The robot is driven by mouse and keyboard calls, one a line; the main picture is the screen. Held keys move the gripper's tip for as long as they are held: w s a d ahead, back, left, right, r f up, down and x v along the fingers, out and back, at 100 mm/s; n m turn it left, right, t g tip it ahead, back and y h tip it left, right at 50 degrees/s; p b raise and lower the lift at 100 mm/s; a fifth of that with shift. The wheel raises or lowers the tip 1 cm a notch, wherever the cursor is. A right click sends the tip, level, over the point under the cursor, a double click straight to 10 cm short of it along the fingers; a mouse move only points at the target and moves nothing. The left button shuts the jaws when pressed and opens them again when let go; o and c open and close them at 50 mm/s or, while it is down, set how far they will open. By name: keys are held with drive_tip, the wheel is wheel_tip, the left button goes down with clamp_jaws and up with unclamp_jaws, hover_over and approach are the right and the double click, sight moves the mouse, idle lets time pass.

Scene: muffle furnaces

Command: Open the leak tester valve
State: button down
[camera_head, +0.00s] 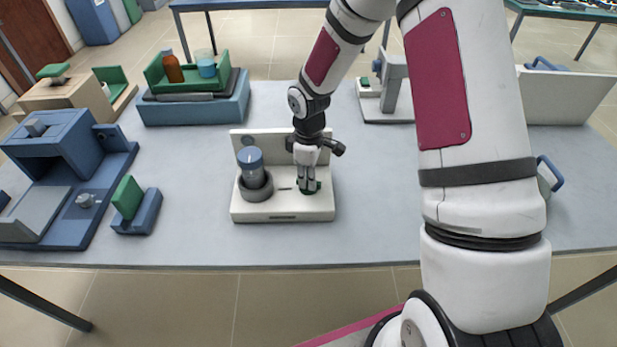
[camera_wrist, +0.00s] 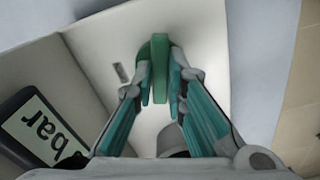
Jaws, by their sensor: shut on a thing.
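The leak tester is a cream device (camera_head: 283,207) with a flat base and an upright back panel, at the middle of the table. A blue-capped grey cylinder (camera_head: 250,166) stands in a dark round cup (camera_head: 256,188) on its left side. The green valve handle (camera_wrist: 161,68) shows upright in the wrist view, between my fingertips. My gripper (camera_head: 308,184) points down over the right side of the base and is shut on the valve handle. In the wrist view my gripper (camera_wrist: 160,88) has a finger on each side of it. The handle is mostly hidden by my fingers in the head view.
A display reading "bar" (camera_wrist: 42,130) is at the left of the wrist view. A blue block with a green part (camera_head: 136,207) and a larger blue machine (camera_head: 60,175) stand to the left. A blue tray (camera_head: 195,108) is behind. Table is clear in front of the tester.

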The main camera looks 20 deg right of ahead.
drive_tip(key=m, duration=0.3)
drive_tip(key=shift+m, duration=0.4)
drive_tip(key=m, duration=0.3)
drive_tip(key=shift+m+b, duration=0.3)
drive_tip(key=shift+b, duration=0.1)
drive_tip(key=m, duration=0.3)
drive_tip(key=shift+m, duration=2)
drive_tip(key=c, duration=1.6)
unclamp_jaws()
drive_tip(key=shift+r, duration=0.1)
